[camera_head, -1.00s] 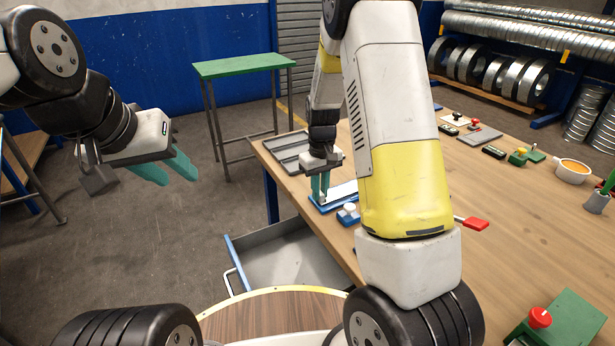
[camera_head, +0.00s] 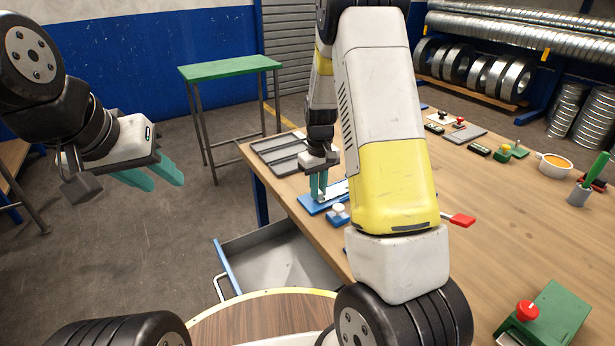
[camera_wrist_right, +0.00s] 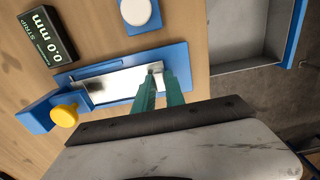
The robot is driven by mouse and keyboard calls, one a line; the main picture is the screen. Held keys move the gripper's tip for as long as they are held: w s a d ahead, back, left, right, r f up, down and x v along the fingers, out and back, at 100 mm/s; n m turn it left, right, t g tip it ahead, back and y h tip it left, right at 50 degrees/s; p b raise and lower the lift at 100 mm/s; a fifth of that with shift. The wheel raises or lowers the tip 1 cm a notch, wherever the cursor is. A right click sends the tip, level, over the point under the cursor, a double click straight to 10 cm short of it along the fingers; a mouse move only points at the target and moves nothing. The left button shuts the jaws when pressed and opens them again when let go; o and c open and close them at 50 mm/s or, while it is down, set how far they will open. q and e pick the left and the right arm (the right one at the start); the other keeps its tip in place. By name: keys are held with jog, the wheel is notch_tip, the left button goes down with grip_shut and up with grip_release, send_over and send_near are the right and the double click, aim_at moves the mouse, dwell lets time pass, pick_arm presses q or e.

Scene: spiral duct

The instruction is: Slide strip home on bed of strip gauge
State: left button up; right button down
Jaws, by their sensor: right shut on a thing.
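The strip gauge has a flat blue bed (camera_wrist_right: 178,53), with a blue end block and a yellow knob (camera_wrist_right: 65,115) at its left in the right wrist view. A shiny metal strip (camera_wrist_right: 115,87) lies along the bed, its left end near the end block; I cannot tell if they touch. My right gripper (camera_wrist_right: 160,80) is shut on the strip's right end, low over the bed. In the head view, the bed (camera_head: 311,207) is at the table's near left edge, partly behind my right gripper (camera_head: 319,197). My left gripper (camera_head: 160,180) is open and empty, off the table.
A black display (camera_wrist_right: 48,38) reading 0.0 mm STRIP stands beside the gauge. A white-topped blue piece (camera_head: 338,213) is close to the bed. A grey tray (camera_head: 280,155) lies behind. An open drawer (camera_head: 285,262) juts out below the table edge.

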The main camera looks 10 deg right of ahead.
jog(key=shift+w+d+f, duration=0.1)
jog(key=shift+w+d, duration=0.05)
jog(key=shift+d, duration=0.15)
jog(key=c, duration=1.3)
grip_release()
jog(key=o, duration=0.6)
jog(key=shift+c, duration=0.2)
jog(key=shift+r, duration=3.45)
jog(key=shift+r, duration=0.1)
